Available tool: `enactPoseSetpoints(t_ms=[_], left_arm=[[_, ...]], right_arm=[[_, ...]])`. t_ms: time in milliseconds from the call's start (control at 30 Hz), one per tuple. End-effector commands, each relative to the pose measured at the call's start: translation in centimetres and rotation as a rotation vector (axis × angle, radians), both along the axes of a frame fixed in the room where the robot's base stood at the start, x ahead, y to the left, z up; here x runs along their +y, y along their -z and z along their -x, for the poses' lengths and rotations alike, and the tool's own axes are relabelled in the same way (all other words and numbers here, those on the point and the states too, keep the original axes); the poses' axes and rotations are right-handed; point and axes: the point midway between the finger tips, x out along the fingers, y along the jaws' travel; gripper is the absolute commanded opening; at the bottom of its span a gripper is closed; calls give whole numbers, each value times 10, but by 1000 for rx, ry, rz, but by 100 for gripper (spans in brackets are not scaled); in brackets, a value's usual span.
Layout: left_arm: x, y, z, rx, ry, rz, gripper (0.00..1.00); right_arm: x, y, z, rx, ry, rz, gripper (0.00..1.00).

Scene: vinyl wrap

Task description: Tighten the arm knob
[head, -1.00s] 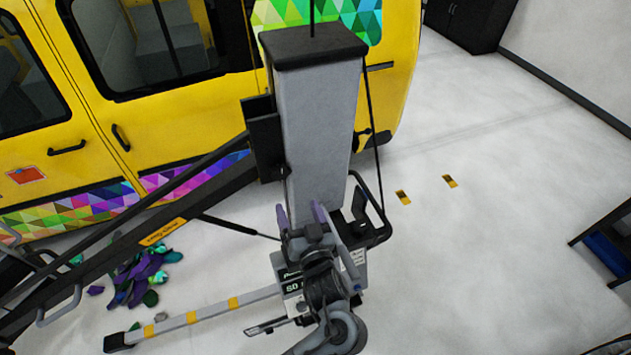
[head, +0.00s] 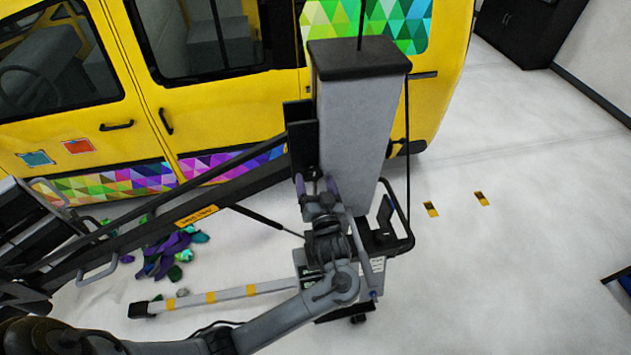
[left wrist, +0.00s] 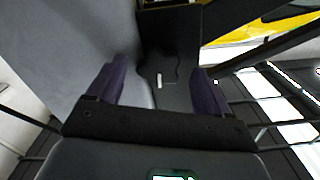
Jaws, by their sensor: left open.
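The grey column (head: 350,130) stands upright with a black bracket (head: 301,135) on its left side, where a long dark arm (head: 130,235) joins it. My left gripper (head: 316,187) is just below the bracket, in front of the column. Its purple fingers are apart. In the left wrist view the open left gripper (left wrist: 158,70) has a dark lobed piece (left wrist: 178,68) beyond and between its fingers. This may be the arm knob, but I cannot tell for sure. In the head view the knob is not clearly distinguishable. My right gripper is not in view.
A yellow van (head: 240,112) with colourful triangle wrap stands behind the column. A pile of purple and green scraps (head: 170,250) lies on the floor near the grey base leg (head: 230,293). A black handle (head: 405,225) sticks out at the column's right. The floor at right is mostly clear.

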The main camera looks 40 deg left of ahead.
Motion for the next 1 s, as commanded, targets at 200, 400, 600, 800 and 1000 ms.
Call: enactPoseSetpoints(t_ms=[200,400,600,800,1000], left_arm=[[1,0,-1,-1,0,1,80],[1,0,-1,-1,0,1,63],[1,0,-1,0,0,1,32],[1,0,-1,4,0,-2,24],[1,1,-1,39,-1,-29,24]], right_arm=[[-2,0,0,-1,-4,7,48],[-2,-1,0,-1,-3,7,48],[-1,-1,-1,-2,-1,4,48],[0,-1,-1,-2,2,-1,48],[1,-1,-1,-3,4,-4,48]])
